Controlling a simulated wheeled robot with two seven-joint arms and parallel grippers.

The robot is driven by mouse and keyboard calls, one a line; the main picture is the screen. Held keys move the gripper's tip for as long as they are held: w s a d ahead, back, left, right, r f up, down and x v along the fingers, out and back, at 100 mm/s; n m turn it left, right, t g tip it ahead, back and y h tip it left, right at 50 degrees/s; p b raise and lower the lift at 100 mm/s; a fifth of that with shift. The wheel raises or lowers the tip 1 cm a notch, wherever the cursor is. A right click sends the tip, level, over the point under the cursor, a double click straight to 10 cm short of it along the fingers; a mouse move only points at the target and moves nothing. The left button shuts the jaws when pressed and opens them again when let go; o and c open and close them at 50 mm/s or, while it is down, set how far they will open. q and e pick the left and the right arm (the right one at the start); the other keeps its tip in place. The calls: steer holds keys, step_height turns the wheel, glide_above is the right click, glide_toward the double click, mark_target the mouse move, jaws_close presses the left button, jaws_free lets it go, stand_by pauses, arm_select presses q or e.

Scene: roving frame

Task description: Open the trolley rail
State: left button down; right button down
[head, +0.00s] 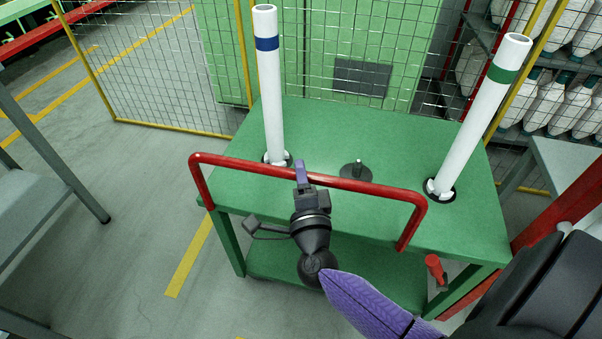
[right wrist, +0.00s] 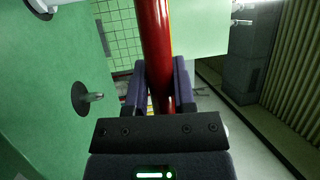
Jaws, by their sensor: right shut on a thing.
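The red trolley rail (head: 340,182) runs across the near side of the green trolley (head: 330,130), with its two ends bent down at the trolley's sides. My right gripper (head: 302,172) is shut on the rail, left of its middle in the head view. In the right wrist view the rail (right wrist: 156,45) passes between the two dark fingers of the right gripper (right wrist: 160,88). My left gripper is not in view.
Two white posts stand on the trolley top, one with a blue band (head: 270,90) and one with a green band (head: 480,110). A short dark peg (head: 357,170) sits between them. A red handle (head: 436,268) shows below the right front.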

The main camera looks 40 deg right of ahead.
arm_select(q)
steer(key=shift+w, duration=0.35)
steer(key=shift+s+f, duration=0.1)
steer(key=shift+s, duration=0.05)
